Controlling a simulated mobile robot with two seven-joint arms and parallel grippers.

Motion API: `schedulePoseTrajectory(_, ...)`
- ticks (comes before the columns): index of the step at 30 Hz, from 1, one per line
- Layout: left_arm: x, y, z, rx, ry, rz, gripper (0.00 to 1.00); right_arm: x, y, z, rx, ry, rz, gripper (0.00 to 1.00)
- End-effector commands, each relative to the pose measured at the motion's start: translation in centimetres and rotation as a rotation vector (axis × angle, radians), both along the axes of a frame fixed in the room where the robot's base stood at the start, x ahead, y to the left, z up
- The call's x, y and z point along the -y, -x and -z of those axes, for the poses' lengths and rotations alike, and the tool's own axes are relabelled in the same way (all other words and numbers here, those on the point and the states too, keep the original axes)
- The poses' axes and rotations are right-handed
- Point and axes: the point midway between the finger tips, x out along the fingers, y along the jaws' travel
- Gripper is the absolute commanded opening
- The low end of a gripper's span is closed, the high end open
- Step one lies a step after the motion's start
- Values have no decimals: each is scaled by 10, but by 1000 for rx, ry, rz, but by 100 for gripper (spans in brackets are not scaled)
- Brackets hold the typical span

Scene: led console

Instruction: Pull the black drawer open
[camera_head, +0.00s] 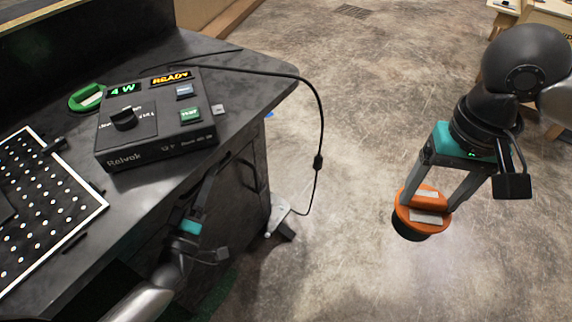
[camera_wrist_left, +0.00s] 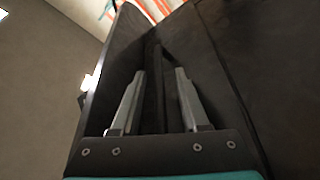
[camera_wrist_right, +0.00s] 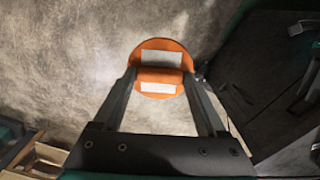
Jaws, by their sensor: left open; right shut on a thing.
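The black drawer's front is part of the dark cabinet side (camera_head: 237,190) under the desktop, and I cannot make out its edges in the head view. In the left wrist view a dark upright bar (camera_wrist_left: 153,88), apparently its handle, stands between the fingers of my left gripper (camera_wrist_left: 158,85). The left gripper (camera_head: 207,190) is open, with a finger on each side of the bar; I cannot tell whether either touches it. My right gripper (camera_wrist_right: 160,85) is shut on an orange round piece (camera_head: 422,211) with white labels and a dark underside, held away from the desk.
A black console (camera_head: 150,145) with a dial, lit displays and buttons stands on the desk. A green round piece (camera_head: 84,97) lies behind it, and a perforated plate (camera_head: 40,200) lies left. A cable (camera_head: 321,120) hangs over the desk's right edge. The concrete floor between desk and right arm is clear.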

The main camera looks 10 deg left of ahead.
Motion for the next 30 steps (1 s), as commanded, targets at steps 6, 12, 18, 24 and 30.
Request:
schedulePoseTrajectory(6, 0, -6, -2, 0, 1, 0, 45, 0, 0, 1, 1, 0, 0, 25)
schedulePoseTrajectory(12, 0, -6, -2, 0, 0, 0, 40, 0, 0, 1, 1, 0, 0, 25)
schedulePoseTrajectory(18, 0, -5, -2, 0, 0, 0, 18, 0, 0, 1, 1, 0, 0, 25)
schedulePoseTrajectory(24, 0, -5, -1, 0, 0, 0, 0, 0, 0, 1, 1, 0, 0, 25)
schedulePoseTrajectory(30, 0, -5, -1, 0, 0, 0, 0, 0, 0, 1, 1, 0, 0, 25)
